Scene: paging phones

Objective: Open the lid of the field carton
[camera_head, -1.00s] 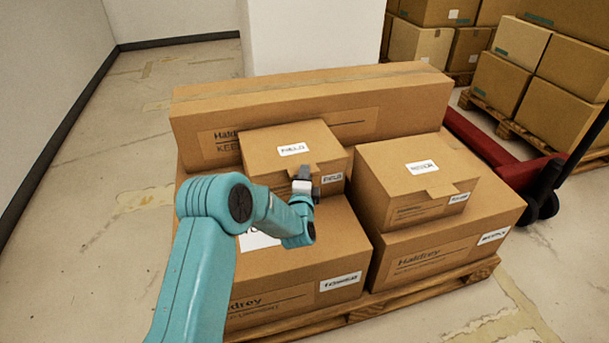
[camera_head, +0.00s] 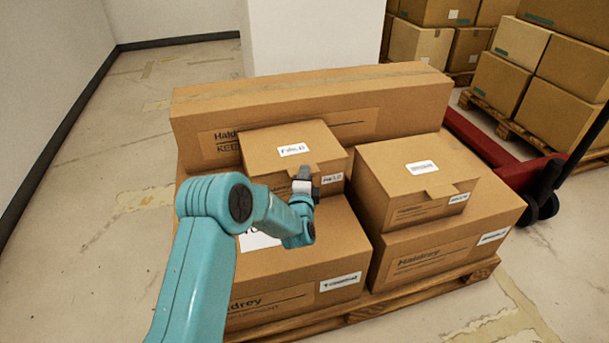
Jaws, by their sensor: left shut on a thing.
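The field carton (camera_head: 268,152) is a small brown box with a white label on its closed lid. It sits on a larger carton at the left of the stack, in front of a long carton. My left gripper (camera_head: 304,181) is at its front face, by the lid's front edge. The gripper is shut on the tab of the lid, which the gripper mostly hides. My right gripper is not in view.
A second small carton (camera_head: 418,170) with a front tab stands close on the right, on another large carton (camera_head: 440,245). A long carton (camera_head: 310,100) lies behind. All rest on a wooden pallet (camera_head: 400,303). A red pallet jack (camera_head: 490,150) is at the right. Floor is clear at left.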

